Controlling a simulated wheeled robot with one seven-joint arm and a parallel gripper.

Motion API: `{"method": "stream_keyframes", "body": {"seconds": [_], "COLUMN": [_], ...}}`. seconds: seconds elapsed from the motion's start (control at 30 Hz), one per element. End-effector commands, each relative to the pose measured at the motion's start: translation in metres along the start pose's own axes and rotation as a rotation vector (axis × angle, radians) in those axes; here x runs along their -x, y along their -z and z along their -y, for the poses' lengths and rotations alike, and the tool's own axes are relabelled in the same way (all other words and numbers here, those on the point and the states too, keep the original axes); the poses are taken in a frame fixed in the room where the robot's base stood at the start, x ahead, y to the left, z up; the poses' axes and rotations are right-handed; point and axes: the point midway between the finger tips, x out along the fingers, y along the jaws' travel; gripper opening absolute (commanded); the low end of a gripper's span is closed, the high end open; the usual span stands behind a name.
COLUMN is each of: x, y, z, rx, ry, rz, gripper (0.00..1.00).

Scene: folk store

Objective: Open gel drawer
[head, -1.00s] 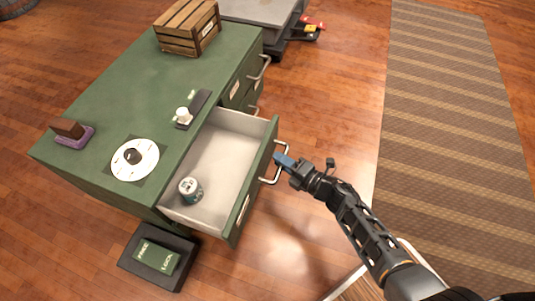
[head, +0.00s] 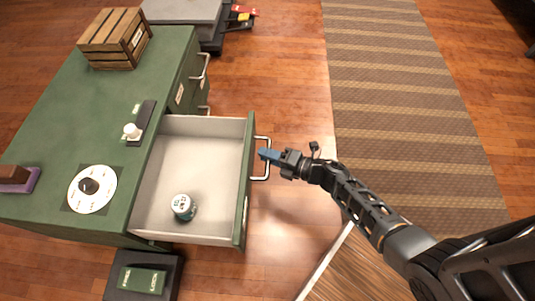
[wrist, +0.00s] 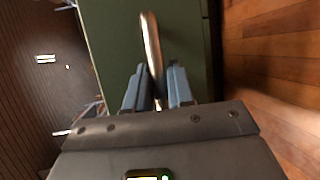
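A drawer (head: 205,150) of the green cabinet stands well pulled out to the right, its pale inside showing. Its green front (head: 246,185) carries a metal handle (head: 267,170) and a label too small to read, so I cannot confirm it is the gel drawer. A teal can with a white top (head: 184,207) stands inside. My gripper (head: 266,154) is at the handle, its blue fingers around the bar.
The green cabinet top (head: 70,120) holds a wooden crate (head: 115,38), a white disc (head: 92,190) and a small dark stand (head: 143,118). Closed drawers with handles (head: 200,66) are further back. A dark box (head: 143,278) sits on the floor in front.

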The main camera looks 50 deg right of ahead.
Motion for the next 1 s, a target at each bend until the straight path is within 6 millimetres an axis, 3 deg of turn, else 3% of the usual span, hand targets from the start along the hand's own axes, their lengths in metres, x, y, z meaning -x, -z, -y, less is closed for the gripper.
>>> {"method": "stream_keyframes", "body": {"seconds": [0.17, 0.47, 1.0], "x": [0.000, 0.003, 0.074], "y": [0.000, 0.000, 0.000], "z": [0.000, -0.001, 0.000], "rx": [0.000, 0.000, -0.001], "ry": [0.000, 0.000, 0.000], "rz": [0.000, 0.000, 0.000], "gripper": [0.40, 0.41, 0.41]}}
